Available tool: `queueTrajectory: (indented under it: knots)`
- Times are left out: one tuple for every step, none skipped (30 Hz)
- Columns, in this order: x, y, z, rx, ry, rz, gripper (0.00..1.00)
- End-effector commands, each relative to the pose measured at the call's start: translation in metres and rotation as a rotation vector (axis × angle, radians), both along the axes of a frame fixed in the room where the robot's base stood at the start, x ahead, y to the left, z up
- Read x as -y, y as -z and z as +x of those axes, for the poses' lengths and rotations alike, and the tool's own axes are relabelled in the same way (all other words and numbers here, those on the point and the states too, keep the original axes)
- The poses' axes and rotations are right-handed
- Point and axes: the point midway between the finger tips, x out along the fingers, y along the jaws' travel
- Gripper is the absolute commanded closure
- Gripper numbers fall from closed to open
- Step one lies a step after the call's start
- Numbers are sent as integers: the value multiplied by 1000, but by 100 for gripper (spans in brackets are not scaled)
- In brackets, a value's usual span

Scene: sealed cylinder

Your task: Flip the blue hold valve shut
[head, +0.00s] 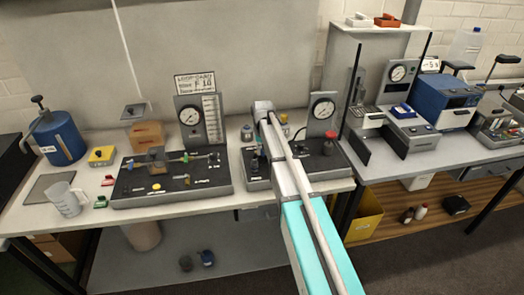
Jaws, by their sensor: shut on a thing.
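My arm reaches up over the right-hand dark panel (315,172), and its pale end part lies across the panel's left side. My jaws are hidden behind this end part, so what they hold does not show. A small blue-and-grey piece (246,133) shows just left of my arm's end, too small to identify. A red knob (330,146) stands at the panel's right, below a round gauge (323,109).
A left panel (190,186) carries brass fittings, a gauge (190,116) and a placard (195,84). A clear beaker (66,199) and a blue canister (60,138) stand further left. A blue-fronted instrument (446,101) stands on the right bench. A thin dark post rises right of the right-hand panel.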

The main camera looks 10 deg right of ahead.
Motion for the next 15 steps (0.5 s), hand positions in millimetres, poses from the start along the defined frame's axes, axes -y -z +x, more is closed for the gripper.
queueTrajectory:
  knots:
    - [-1, 0, 0, -1, 1, 1, 100]
    - [-1, 0, 0, -1, 1, 1, 100]
    - [-1, 0, 0, -1, 1, 2, 77]
    - [-1, 0, 0, -1, 1, 2, 71]
    - [0, 0, 0, -1, 1, 2, 66]
    - [0, 0, 0, -1, 1, 2, 58]
    - [0, 0, 0, -1, 0, 1, 53]
    - [0, 0, 0, -1, 0, 1, 47]
    - [0, 0, 0, -1, 0, 1, 44]
    - [0, 0, 0, 0, 0, 1, 44]
    - [0, 0, 0, 0, 0, 1, 44]
    - [0, 0, 0, 0, 0, 1, 44]
    - [0, 0, 0, 0, 0, 1, 44]
    - [0, 0, 0, 0, 0, 1, 44]
    - [0, 0, 0, 0, 0, 1, 44]
